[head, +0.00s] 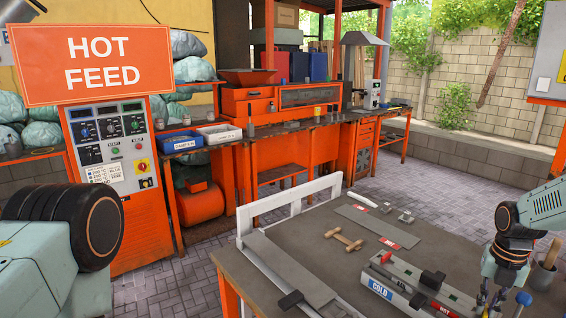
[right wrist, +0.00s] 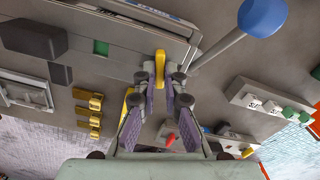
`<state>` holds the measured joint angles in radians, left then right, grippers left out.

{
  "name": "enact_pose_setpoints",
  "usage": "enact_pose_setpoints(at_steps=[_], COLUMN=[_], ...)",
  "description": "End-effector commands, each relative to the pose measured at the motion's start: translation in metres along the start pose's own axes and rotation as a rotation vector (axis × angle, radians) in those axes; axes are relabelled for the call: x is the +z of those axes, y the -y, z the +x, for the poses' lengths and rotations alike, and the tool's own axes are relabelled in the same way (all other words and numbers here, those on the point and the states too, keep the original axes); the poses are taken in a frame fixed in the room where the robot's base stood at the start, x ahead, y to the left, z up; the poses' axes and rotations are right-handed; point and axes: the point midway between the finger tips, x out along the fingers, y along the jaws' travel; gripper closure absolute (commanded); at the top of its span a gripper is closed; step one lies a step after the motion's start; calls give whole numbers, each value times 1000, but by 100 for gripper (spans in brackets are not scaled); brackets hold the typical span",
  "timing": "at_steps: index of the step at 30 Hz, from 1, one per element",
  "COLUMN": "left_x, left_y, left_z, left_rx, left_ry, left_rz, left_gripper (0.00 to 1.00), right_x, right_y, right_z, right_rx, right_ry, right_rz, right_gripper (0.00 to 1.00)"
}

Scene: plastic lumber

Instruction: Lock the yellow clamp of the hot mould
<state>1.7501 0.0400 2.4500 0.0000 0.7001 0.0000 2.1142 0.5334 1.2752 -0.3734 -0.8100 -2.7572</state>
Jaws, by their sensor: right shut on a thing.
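The hot mould (head: 445,308), a grey bar with a red HOT label, lies at the table's front right in the head view. My right gripper (head: 487,302) is over its right end, pointing down. In the right wrist view, the yellow clamp (right wrist: 160,64) is a small upright yellow piece at the edge of a grey metal body. The fingertips of my right gripper (right wrist: 161,82) are closed on it. The fingers hide part of the clamp, so I cannot tell its full angle. My left gripper is out of view; only part of my left arm shows.
A blue ball-ended lever (head: 523,298) stands right of the gripper and shows large in the wrist view (right wrist: 262,15). The cold mould (head: 380,289) is to the left. Several yellow pieces (right wrist: 90,110) lie nearby.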

Motion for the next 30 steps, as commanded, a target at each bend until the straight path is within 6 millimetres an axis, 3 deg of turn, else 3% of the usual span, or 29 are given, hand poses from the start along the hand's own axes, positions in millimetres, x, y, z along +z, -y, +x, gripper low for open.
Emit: enact_pose_setpoints(at_steps=[15, 23, 24, 30], left_x=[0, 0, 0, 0], left_y=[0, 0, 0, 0], left_z=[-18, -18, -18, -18], left_rx=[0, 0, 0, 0], left_ry=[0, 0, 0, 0], left_rz=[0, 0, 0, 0], left_gripper=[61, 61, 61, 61], right_x=[-1, -1, -1, -1], right_y=[-1, -1, -1, -1], right_z=[-1, 0, 0, 0], right_rx=[0, 1, 1, 1], right_ry=[-2, -1, -1, -1], right_rz=[298, 325, 325, 323], right_gripper=[100, 100, 90, 73])
